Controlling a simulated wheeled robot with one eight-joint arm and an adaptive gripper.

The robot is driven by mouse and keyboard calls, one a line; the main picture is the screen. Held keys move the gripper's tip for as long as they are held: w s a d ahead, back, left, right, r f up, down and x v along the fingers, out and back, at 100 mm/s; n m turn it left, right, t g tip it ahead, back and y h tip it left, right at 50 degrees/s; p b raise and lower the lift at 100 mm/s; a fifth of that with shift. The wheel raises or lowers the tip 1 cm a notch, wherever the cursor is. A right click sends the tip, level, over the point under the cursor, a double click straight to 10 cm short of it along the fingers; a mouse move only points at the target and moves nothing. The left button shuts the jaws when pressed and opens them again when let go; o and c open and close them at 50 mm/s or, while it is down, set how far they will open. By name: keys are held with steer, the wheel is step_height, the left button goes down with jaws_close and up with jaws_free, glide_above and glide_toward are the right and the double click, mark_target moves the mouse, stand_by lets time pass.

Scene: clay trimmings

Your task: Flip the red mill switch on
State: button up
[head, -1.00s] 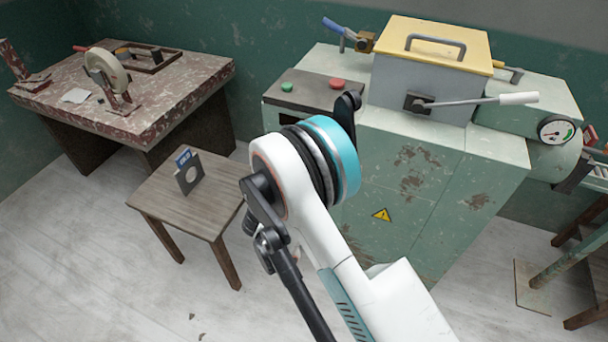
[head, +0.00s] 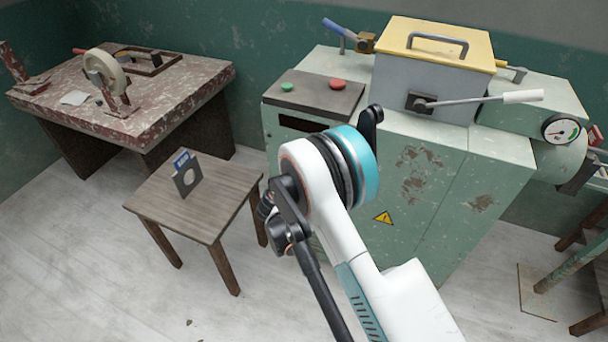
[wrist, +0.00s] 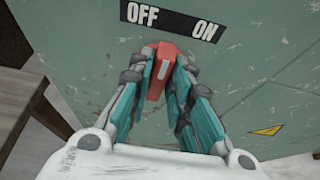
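The red mill switch (wrist: 158,76) shows in the wrist view on the green mill cabinet, just below a black plate (wrist: 172,18) marked OFF and ON. It has a pale stripe and leans slightly. Which label it is set to is hard to tell. My gripper (wrist: 163,68) has one teal-and-grey finger on each side of the switch, with its tips drawn in close against it. In the head view my arm hides the switch and the gripper. Part of the dark label plate (head: 297,123) shows there on the cabinet front.
The mill cabinet (head: 425,190) has green (head: 287,87) and red (head: 337,84) buttons on top, a yellow-lidded box (head: 440,42) and a side lever (head: 521,97). A small wooden table (head: 150,204) stands left of my arm. A workbench (head: 178,95) stands behind it.

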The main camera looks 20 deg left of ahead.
jaws_close()
steer(key=shift+m, duration=0.3)
steer(key=m+y, duration=0.1)
steer(key=m, duration=0.1)
steer(key=m+y, duration=0.1)
steer(key=d+m+t+y, duration=0.1)
steer(key=m+y, duration=0.1)
steer(key=shift+s+f+m, duration=0.1)
steer(key=shift+f+m, duration=0.15)
steer(key=shift+m, duration=0.05)
stand_by(0.4)
steer(key=o, duration=0.7)
jaws_free()
